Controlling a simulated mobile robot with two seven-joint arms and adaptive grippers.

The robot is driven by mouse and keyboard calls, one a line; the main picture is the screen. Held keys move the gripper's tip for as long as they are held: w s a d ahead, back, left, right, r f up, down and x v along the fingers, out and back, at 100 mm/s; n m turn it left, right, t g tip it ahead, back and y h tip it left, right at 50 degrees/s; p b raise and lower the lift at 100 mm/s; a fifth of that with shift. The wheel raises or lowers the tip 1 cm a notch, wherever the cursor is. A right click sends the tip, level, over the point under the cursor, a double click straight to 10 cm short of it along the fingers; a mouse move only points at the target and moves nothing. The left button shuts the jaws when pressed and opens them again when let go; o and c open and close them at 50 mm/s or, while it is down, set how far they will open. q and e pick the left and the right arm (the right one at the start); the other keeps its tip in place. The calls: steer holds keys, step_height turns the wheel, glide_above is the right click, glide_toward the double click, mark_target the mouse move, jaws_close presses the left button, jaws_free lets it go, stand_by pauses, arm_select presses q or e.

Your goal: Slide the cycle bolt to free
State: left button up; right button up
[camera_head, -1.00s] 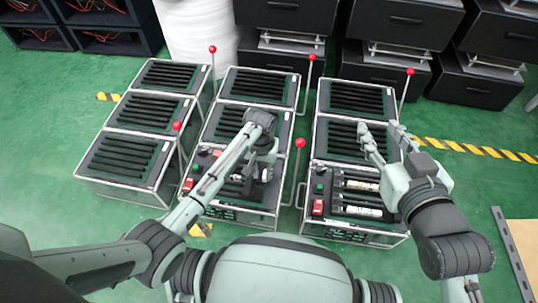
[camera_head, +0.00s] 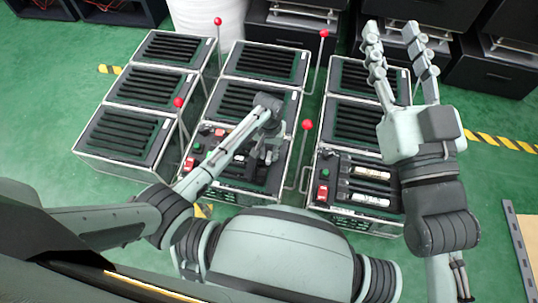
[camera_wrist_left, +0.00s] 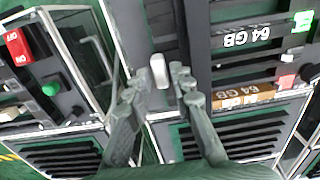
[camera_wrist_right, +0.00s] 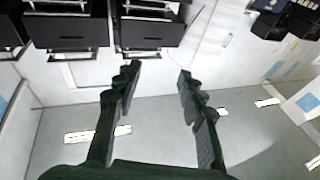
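A pale rounded knob (camera_wrist_left: 159,71) stands between the fingertips of my left gripper (camera_wrist_left: 157,88) in the left wrist view. It may be the cycle bolt's handle, but no label reading cycle shows. The fingers are apart, with a visible gap to the knob. In the head view my left gripper (camera_head: 262,152) reaches down over the front of the middle cabinet (camera_head: 215,190), and its arm hides part of the panel. My right gripper (camera_head: 393,35) is open and empty, raised above the right column of cabinets; its fingers (camera_wrist_right: 159,72) also show apart in the right wrist view.
Red-ball levers (camera_head: 307,125) rise beside the cabinets. The right front cabinet has a red switch (camera_head: 322,193), a green button (camera_head: 325,173) and pale cylinders (camera_head: 370,172). Black crates (camera_head: 500,65) stand at the back. Green floor is free at the left and right.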

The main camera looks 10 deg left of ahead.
arm_select(q)
steer(key=shift+f, duration=0.65)
arm_select(e)
steer(key=shift+s+a+r+t+y, duration=0.1)
steer(key=shift+s+r+t+y, duration=0.15)
steer(key=shift+r, duration=0.3)
steer(key=shift+s+a+r+t+y, duration=0.15)
steer(key=shift+r+t, duration=0.2)
steer(key=shift+r, duration=0.2)
arm_select(q)
jaws_close()
